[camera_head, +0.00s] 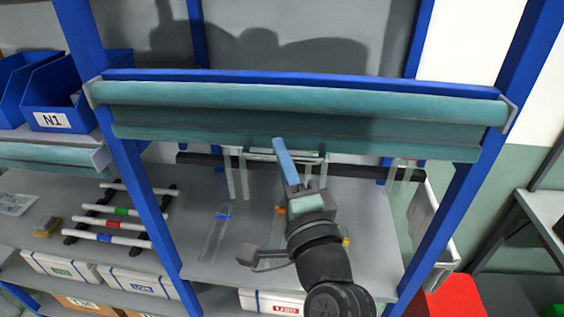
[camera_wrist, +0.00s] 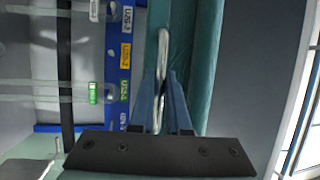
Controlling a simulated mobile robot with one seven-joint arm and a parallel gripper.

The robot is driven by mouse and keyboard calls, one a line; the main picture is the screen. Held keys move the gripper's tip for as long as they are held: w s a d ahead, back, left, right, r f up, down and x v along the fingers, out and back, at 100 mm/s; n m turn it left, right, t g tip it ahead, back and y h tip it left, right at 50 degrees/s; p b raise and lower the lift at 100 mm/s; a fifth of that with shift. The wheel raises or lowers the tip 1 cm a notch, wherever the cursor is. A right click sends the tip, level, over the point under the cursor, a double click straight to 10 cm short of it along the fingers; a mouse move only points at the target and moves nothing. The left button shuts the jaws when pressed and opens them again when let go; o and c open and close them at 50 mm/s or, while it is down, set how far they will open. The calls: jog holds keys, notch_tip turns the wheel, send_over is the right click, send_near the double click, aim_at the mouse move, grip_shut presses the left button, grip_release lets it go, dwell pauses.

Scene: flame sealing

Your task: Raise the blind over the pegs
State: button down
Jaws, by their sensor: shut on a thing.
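The teal blind (camera_head: 400,147) hangs from its roll (camera_head: 300,98) under a blue crossbar, with only a short strip of cloth down. In the wrist view, the blind (camera_wrist: 205,60) runs along beside my fingers. My gripper (camera_head: 279,143) is at the blind's lower edge. In the wrist view, my gripper (camera_wrist: 163,78) is shut on a silver loop-shaped pull handle (camera_wrist: 163,45) at the blind. The pegs' dark rail (camera_head: 200,160) lies behind and just below the blind's edge, with clear pieces (camera_head: 243,172) hanging from it. The middle of the rail is partly hidden.
A grey shelf (camera_head: 350,205) lies below the blind, between blue posts. Blue bins (camera_head: 55,95) and a rack of banded tubes (camera_head: 118,211) stand at left. Labelled boxes (camera_head: 272,302) sit underneath. A red object (camera_head: 450,298) is at lower right.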

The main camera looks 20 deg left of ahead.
jog(key=shift+r+p, duration=0.8)
jog(key=shift+r, duration=1)
jog(key=c, duration=0.9)
grip_release()
jog(key=shift+f, duration=0.1)
jog(key=shift+f, duration=0.1)
jog(key=shift+s+d+f, duration=0.1)
jog(key=shift+s+d, duration=0.05)
jog(key=b+v, duration=0.6)
jog(key=v, duration=0.6)
jog(key=shift+s+d, duration=0.2)
jog(key=shift+s, duration=0.05)
